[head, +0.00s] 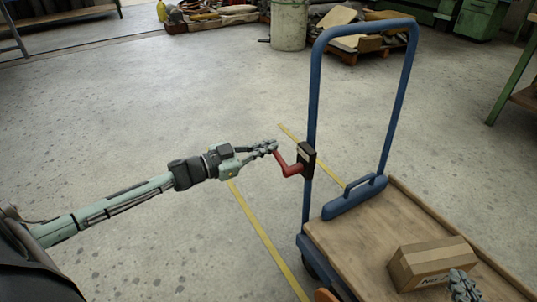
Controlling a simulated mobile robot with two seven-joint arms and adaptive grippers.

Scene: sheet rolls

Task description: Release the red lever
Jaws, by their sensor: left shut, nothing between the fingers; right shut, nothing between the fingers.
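The red lever (289,167) sticks out to the left from a black bracket (306,160) on the left upright of the blue cart handle. Its bent outer end rises toward my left gripper (271,149). My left gripper is shut and empty, with its fingertips right at the lever's outer end; I cannot tell whether they touch. My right gripper (463,285) shows only in part at the bottom right, in front of the cardboard box, and is shut and empty.
The blue cart handle (313,100) rises from a wooden cart deck (345,240) carrying a cardboard box (430,262). A blue lower bracket (355,197) sits at the deck's edge. Open concrete floor with yellow lines (262,235) lies left. A grey bin (289,25) stands behind.

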